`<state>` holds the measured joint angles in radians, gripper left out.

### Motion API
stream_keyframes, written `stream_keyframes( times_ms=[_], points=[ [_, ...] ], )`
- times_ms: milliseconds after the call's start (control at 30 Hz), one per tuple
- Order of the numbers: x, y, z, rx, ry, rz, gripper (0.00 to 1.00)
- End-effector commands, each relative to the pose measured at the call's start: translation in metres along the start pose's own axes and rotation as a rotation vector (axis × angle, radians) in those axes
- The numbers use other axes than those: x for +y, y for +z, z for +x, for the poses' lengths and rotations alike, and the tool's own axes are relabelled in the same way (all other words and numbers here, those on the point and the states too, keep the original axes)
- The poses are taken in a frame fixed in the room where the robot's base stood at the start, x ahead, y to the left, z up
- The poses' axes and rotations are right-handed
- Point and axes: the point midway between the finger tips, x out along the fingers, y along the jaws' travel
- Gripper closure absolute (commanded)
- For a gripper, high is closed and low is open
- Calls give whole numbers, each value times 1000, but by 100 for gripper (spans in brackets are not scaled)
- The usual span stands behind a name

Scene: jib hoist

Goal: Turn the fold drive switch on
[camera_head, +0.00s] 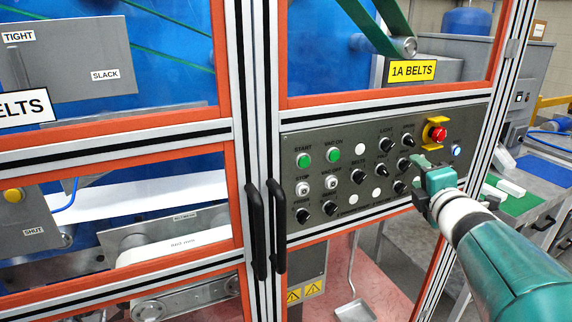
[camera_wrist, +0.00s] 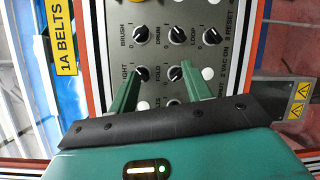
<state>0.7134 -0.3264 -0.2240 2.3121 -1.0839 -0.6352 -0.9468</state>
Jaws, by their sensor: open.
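The fold drive switch is a small black rotary knob (camera_head: 380,170) on the grey control panel (camera_head: 330,165). In the wrist view the knob beside the FOLD label (camera_wrist: 177,73) shows between my fingers, close to the right finger. Which way its pointer is set is too small to tell. My gripper (camera_head: 419,180) is at the right part of the panel in the head view. In the wrist view its two green fingers (camera_wrist: 159,72) are spread and point at the panel, with nothing held. I cannot tell whether a finger touches the knob.
Similar knobs sit close around, including DRUM (camera_wrist: 177,33) and LIGHT (camera_wrist: 143,74). A red emergency button (camera_head: 437,134) with a yellow guard sits just above my gripper. Green start buttons (camera_head: 304,160) are at the panel's left. Black door handles (camera_head: 279,225) stand left of the panel.

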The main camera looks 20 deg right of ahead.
Motion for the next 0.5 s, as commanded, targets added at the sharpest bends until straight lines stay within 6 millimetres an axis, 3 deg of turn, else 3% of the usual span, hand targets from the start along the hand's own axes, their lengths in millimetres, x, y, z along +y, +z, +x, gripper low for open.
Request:
stream_keyframes(
  times_ms=[267,500],
  points=[
    [-13,12,-14,111,79,-231,51],
    [-34,14,-47,273,189,-469,51]
  ],
)
